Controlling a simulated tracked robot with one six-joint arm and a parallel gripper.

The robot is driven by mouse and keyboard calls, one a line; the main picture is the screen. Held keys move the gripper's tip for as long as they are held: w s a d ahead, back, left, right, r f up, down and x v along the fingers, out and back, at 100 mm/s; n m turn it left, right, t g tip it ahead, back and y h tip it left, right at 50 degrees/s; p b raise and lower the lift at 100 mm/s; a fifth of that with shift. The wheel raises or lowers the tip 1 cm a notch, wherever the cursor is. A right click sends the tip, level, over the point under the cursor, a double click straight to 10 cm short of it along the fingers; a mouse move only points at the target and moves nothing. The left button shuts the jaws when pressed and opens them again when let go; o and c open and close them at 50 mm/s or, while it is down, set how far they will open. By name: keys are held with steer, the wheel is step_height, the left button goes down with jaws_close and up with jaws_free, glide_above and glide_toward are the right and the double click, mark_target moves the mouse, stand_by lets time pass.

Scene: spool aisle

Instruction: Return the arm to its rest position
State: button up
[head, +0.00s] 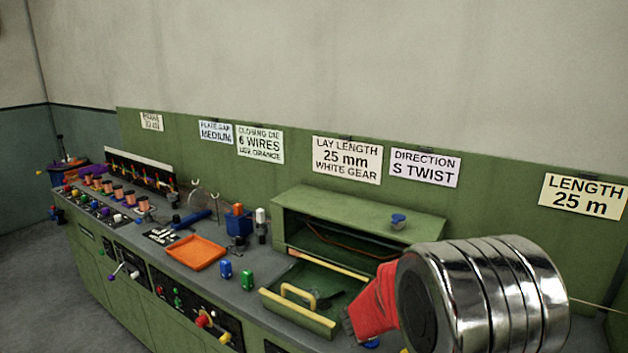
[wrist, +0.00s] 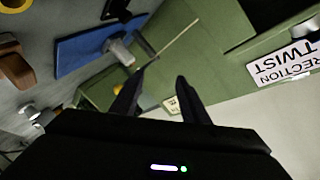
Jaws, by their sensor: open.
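My gripper (wrist: 160,76) shows in the wrist view as two dark fingers, apart, with nothing held between them. In the head view my arm, a shiny ribbed metal link with a red part, fills the lower right in front of the green bench (head: 120,290). It hides part of the bench's right end. I cannot make out the fingertips clearly there.
A green box (head: 430,221) with an open front drawer (head: 300,318) and yellow handle is beside my arm. Signs, including the direction sign (head: 424,167), line the back panel.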

steer(key=w+a+r+n+t+y, duration=0.2)
steer(key=a+r+n+t+y, duration=0.4)
steer(key=a+r+n+y, duration=0.6)
steer(key=s+a+n+g+y, duration=0.2)
steer(key=s+a+n+y, duration=0.15)
steer(key=s+a, duration=0.45)
steer(key=s+d+f+n+g, duration=0.1)
steer(key=s+f+n+g, duration=0.1)
steer(key=s, duration=0.6)
steer(key=s+d+f+n+g, duration=0.1)
steer(key=s+f+n+g, duration=0.1)
steer(key=s, duration=0.6)
steer(key=s+d+f+n+g+h, duration=0.1)
steer(key=s+d+f+n+g, duration=0.1)
steer(key=s, duration=0.7)
steer(key=shift+n, duration=0.35)
steer(key=shift+w, duration=0.1)
